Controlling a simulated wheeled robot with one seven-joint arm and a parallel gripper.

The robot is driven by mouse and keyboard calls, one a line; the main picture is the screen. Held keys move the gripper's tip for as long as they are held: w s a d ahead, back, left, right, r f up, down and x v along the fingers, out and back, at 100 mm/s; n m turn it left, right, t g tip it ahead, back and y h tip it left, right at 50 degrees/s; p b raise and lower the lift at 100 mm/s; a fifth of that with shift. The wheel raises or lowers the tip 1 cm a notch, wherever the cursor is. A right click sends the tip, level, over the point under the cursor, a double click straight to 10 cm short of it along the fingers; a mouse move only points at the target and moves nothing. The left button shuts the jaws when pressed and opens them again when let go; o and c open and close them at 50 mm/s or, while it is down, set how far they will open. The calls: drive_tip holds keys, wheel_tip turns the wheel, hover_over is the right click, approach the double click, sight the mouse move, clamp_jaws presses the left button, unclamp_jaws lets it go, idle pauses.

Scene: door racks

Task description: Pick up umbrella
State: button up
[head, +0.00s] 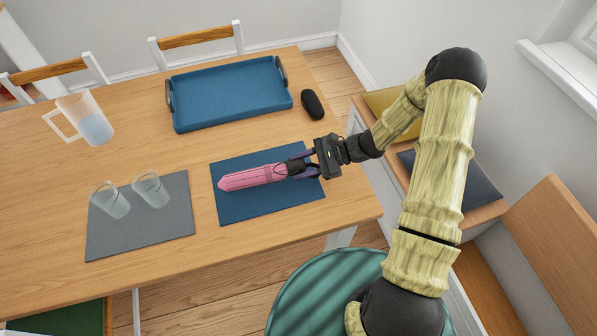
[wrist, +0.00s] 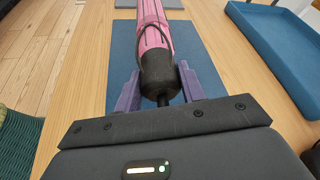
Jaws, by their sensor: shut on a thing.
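The pink folded umbrella (head: 252,177) with a dark handle is over the blue placemat (head: 225,206) near the table's right end. My gripper (head: 298,166) is at the handle end, its fingers shut on the umbrella. In the wrist view the umbrella (wrist: 152,28) points away from my gripper (wrist: 158,92), with its black handle between the two purple fingers. I cannot tell whether the umbrella touches the mat or is just above it.
A blue tray (head: 230,125) and a dark oval object (head: 312,104) lie behind. Two glasses (head: 150,189) stand on a grey placemat (head: 120,235) at left, with a jug (head: 93,127) beyond. A bench with cushions (head: 455,180) is at right, a round green seat (head: 320,290) in front.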

wheel_tip(320, 180, up, 6)
idle(0.7)
drive_tip(key=shift+d+r+p, duration=0.2)
drive_tip(key=shift+r+p, duration=0.3)
drive_tip(key=shift+p, duration=0.1)
drive_tip(key=d+r+m+t+h+p, duration=0.2)
drive_tip(key=d+r+m+t+p, duration=0.6)
drive_tip(key=p, duration=1.4)
drive_tip(key=d+r+t, duration=0.1)
drive_tip(key=d+r, duration=0.3)
drive_tip(key=d, duration=0.1)
drive_tip(key=shift+w+h, duration=0.25)
drive_tip(key=shift+h, duration=0.05)
drive_tip(key=shift+d, duration=0.1)
